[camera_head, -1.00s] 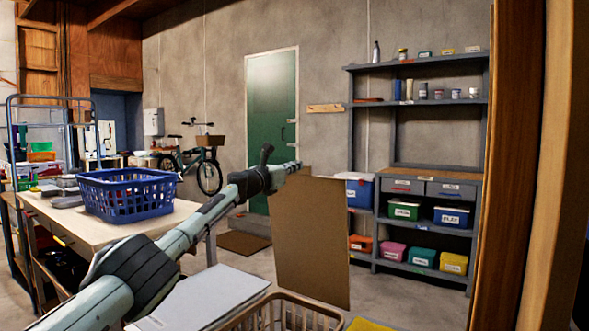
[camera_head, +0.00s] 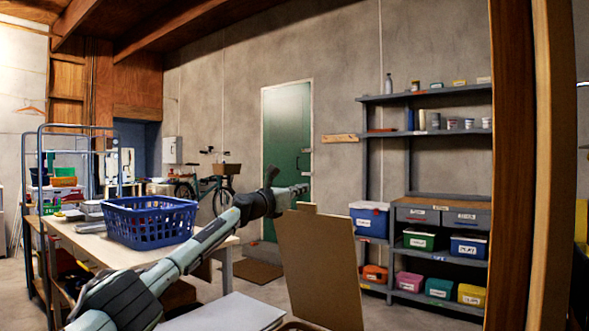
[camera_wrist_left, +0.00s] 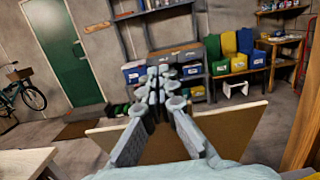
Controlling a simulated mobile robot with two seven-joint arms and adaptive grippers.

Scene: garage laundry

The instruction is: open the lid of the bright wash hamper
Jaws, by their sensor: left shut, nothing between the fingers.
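A flat brown panel (camera_head: 318,265) stands raised and tilted at the bottom centre of the head view. It looks like a hamper lid swung up. Just below it, the tan rim of a basket (camera_head: 297,326) barely shows. A pale flat lid (camera_head: 225,314) lies to its left. I cannot tell from any label which one is the bright wash hamper. My left gripper (camera_head: 300,190) is shut and empty at the panel's upper left corner. In the left wrist view its fingers (camera_wrist_left: 160,78) reach over the panel (camera_wrist_left: 225,133); contact is unclear. My right gripper is out of view.
A table (camera_head: 82,240) with a blue laundry basket (camera_head: 150,222) stands at the left. A grey shelf unit (camera_head: 425,193) with coloured bins is at the back right. A wooden post (camera_head: 515,170) rises close on the right. A green door (camera_head: 287,140) is behind.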

